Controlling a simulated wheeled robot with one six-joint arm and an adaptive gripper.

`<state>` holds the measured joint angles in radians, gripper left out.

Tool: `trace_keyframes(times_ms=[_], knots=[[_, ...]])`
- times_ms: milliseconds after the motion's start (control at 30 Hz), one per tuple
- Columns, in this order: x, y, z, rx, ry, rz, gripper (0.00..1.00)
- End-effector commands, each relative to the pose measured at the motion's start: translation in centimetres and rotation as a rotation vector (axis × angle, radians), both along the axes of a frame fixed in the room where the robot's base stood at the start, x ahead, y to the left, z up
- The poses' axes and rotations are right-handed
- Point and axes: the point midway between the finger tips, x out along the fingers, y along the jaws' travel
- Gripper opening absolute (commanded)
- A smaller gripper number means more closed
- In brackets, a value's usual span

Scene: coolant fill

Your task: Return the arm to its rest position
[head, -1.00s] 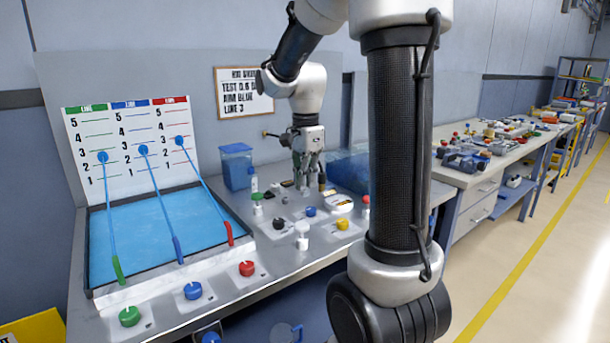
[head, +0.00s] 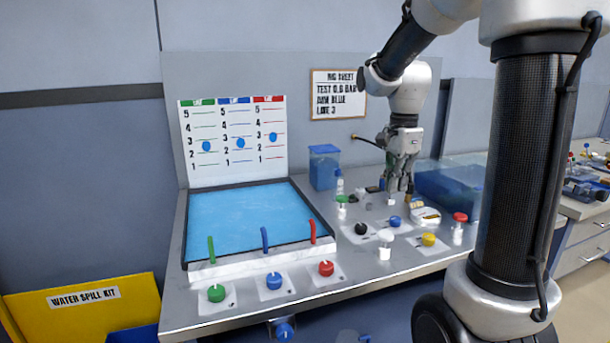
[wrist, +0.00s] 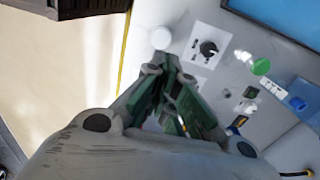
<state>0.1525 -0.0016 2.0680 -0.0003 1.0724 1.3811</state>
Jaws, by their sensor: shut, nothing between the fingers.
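My gripper (head: 398,186) hangs fingers down over the right part of the bench in the head view, at the end of my raised arm. It is shut with nothing between its fingers. In the wrist view my gripper (wrist: 170,105) shows its fingers drawn together above the bench top. A black knob (wrist: 208,48) and a white-capped bottle (wrist: 160,38) lie beyond the fingertips there. I cannot tell whether the fingertips touch the bench.
A blue tray (head: 328,240) with a gauge board (head: 233,140) stands at left. Several coloured knobs, including a red knob (head: 326,268), line the bench front. A blue-liquid container (head: 323,166) stands behind. A yellow spill kit bin (head: 85,305) sits at lower left.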

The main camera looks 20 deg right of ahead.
Motion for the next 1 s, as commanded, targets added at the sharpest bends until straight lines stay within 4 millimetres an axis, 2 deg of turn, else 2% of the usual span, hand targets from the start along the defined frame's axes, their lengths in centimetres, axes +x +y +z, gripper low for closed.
trace_keyframes(times_ms=[167,267,367,467,700,800,900,1000], knots=[[0.1,0.0,0.0,-0.001,-0.002,0.089,0.00],[0.0,0.0,-0.3,-0.002,-0.003,0.256,0.00],[-1.5,0.2,-1.4,0.005,0.016,0.479,0.00],[-3.7,0.8,-1.4,0.000,0.003,0.721,0.00],[-11.2,3.3,0.1,-0.089,-0.095,1.293,0.00],[-14.1,4.3,0.6,-0.150,-0.148,1.440,0.00],[-16.2,5.0,1.0,-0.204,-0.202,1.486,0.00],[-17.3,5.4,1.5,-0.246,-0.248,1.499,0.00]])
